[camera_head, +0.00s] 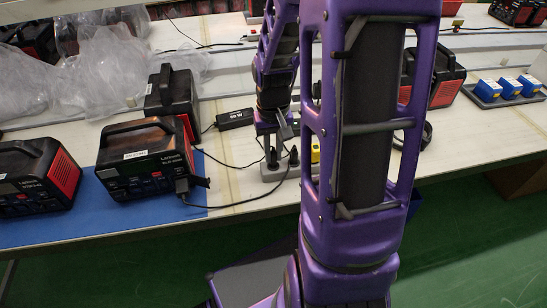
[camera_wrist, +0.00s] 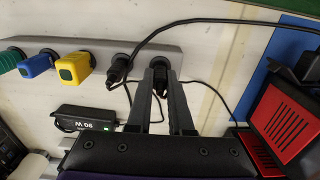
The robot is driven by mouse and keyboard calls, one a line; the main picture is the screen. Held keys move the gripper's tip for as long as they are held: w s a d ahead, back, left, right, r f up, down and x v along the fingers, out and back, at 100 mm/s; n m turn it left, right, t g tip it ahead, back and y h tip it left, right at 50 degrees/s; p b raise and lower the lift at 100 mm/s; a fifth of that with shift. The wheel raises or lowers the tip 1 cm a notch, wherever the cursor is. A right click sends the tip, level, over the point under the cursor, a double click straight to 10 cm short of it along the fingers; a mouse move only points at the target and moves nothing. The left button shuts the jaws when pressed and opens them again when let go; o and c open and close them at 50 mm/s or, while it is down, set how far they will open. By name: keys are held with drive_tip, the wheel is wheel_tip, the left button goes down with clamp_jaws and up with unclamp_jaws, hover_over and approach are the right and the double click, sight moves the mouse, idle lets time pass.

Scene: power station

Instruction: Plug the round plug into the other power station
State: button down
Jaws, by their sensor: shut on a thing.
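My gripper (camera_head: 271,148) points down at one end of a grey power strip (camera_head: 268,173), also seen in the wrist view (camera_wrist: 105,48). In the wrist view its fingertips (camera_wrist: 160,68) are shut on a dark plug (camera_wrist: 160,62) at the strip's end socket; the fingers hide most of it, so its round shape and how deep it sits cannot be told. A black and red power station (camera_head: 145,160) stands on a blue mat left of my gripper, with a black plug (camera_head: 182,186) at its front right. Another power station (camera_head: 35,178) stands further left.
A third power station (camera_head: 172,98) stands behind. The strip also holds another black plug (camera_wrist: 118,68), a yellow plug (camera_wrist: 73,68), a blue plug (camera_wrist: 37,64) and a green plug (camera_wrist: 9,60). A black adapter (camera_wrist: 83,119) lies beside it. Loose cables cross the table.

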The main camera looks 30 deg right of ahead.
sight(273, 151)
drive_tip(key=shift+r+p, duration=1.95)
drive_tip(key=shift+r, duration=0.55)
